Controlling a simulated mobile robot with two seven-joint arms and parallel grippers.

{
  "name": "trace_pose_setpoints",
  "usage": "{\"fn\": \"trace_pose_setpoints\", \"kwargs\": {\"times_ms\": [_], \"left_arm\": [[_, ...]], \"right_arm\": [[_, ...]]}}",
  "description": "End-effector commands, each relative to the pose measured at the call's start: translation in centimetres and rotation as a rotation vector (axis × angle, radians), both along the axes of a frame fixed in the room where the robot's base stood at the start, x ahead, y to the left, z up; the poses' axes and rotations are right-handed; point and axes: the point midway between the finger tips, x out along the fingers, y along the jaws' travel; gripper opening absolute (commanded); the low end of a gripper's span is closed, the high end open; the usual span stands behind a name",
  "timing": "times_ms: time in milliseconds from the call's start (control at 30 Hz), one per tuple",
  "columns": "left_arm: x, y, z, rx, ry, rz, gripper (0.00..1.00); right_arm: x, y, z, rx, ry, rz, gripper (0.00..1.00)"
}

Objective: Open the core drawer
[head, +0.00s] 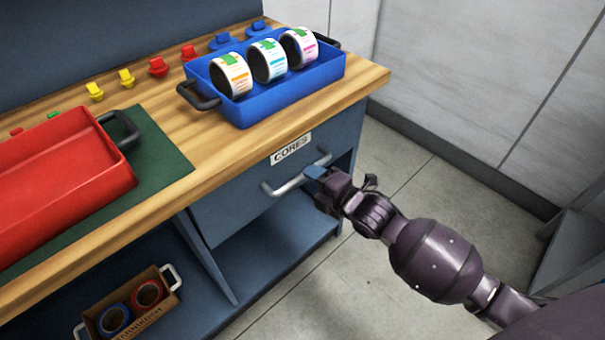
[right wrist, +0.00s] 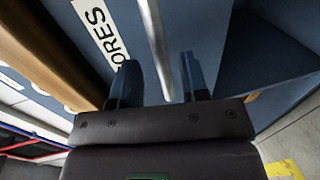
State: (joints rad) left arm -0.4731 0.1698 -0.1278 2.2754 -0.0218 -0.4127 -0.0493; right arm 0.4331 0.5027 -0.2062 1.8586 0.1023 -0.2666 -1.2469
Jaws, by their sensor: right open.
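The core drawer (head: 235,205) is a blue-grey front under the wooden worktop, and it looks shut. A white CORES label (head: 290,148) sits above its silver bar handle (head: 285,187); the label also shows in the right wrist view (right wrist: 98,28). My right gripper (head: 314,173) is at the right end of the handle. In the right wrist view its two fingers are open, with the handle bar (right wrist: 156,40) running between them. I cannot tell whether either finger touches the bar. My left gripper is not in view.
A blue tray (head: 290,98) with three label rolls stands on the worktop (head: 365,85) above the drawer. A red tray (head: 60,180) sits on a green mat (head: 160,150) at left. A cardboard box (head: 165,305) with rolls is on the lower shelf. The floor (head: 400,165) before the drawer is clear apart from my arm.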

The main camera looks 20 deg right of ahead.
Motion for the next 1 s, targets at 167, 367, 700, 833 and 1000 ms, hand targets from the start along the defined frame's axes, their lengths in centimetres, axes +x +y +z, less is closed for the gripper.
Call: {"fn": "trace_pose_setpoints", "kwargs": {"times_ms": [167,367,700,833,1000], "left_arm": [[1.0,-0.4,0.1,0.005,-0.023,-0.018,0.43],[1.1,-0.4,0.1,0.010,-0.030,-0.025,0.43],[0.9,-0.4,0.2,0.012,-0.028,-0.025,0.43],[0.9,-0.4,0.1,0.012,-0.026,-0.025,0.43],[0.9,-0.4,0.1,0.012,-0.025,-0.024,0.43]], "right_arm": [[1.9,0.7,-0.8,0.001,0.005,-0.001,0.41],[3.0,1.1,-0.8,0.001,0.003,0.000,0.41],[3.2,1.2,-0.7,0.001,0.000,0.000,0.38],[3.2,1.2,-0.7,0.001,0.000,0.000,0.18],[3.2,1.2,-0.7,0.001,0.000,0.000,0.00]]}}
